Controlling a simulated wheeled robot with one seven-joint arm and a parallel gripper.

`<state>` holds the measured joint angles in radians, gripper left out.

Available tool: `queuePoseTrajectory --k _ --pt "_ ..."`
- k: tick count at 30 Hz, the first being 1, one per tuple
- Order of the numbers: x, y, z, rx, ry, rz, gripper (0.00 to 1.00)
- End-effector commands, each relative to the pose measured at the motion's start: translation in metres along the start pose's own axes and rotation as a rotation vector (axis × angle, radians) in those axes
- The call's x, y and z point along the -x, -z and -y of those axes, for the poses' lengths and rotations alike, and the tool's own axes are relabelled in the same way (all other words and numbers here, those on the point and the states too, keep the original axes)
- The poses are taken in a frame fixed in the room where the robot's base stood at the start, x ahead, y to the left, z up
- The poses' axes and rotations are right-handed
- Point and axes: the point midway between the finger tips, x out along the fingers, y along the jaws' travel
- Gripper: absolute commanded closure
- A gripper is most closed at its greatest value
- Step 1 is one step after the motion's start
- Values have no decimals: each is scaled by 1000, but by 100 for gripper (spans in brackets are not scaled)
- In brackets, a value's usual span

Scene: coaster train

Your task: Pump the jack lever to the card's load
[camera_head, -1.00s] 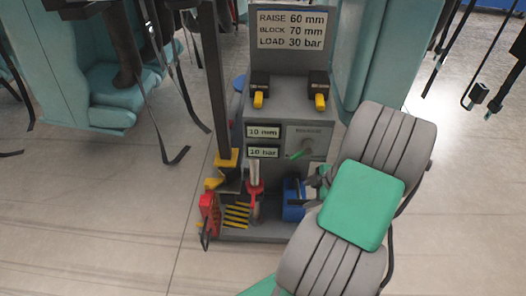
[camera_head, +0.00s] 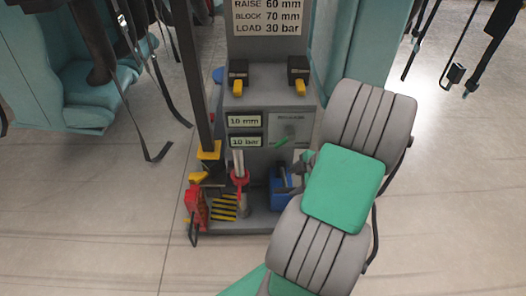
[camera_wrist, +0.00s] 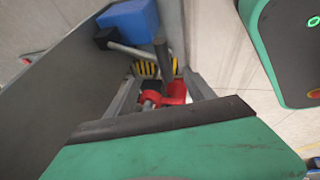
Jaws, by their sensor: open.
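The card (camera_head: 266,17) reads RAISE 60 mm, BLOCK 70 mm, LOAD 30 bar. Below it, two displays read 10 mm (camera_head: 244,121) and 10 bar (camera_head: 245,142). An upright rod with a red collar (camera_head: 240,178) stands low on the grey stand; I cannot tell for sure whether it is the jack lever. My gripper (camera_head: 302,166) is at the stand's right side, mostly hidden by my arm. In the wrist view my gripper (camera_wrist: 162,88) is open. A dark-ended rod (camera_wrist: 162,50) and red parts (camera_wrist: 174,92) show between and beyond its fingers. I see no clear contact.
A blue block (camera_head: 283,190) sits right of the rod; it also shows in the wrist view (camera_wrist: 127,22). A red item (camera_head: 195,206) and a striped plate (camera_head: 224,206) are at left. Teal seats flank the stand.

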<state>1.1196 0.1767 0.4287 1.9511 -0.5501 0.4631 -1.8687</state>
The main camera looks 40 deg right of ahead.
Motion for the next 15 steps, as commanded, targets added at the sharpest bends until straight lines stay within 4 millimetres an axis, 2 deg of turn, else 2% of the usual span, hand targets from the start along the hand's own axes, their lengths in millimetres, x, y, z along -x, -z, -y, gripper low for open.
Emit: queuePoseTrajectory --k 5,12,15 --pt "-14 -2 3 2 0 -2 38" --pt "-62 -2 4 3 1 -3 38" --pt "-74 -2 3 3 -1 -2 38"
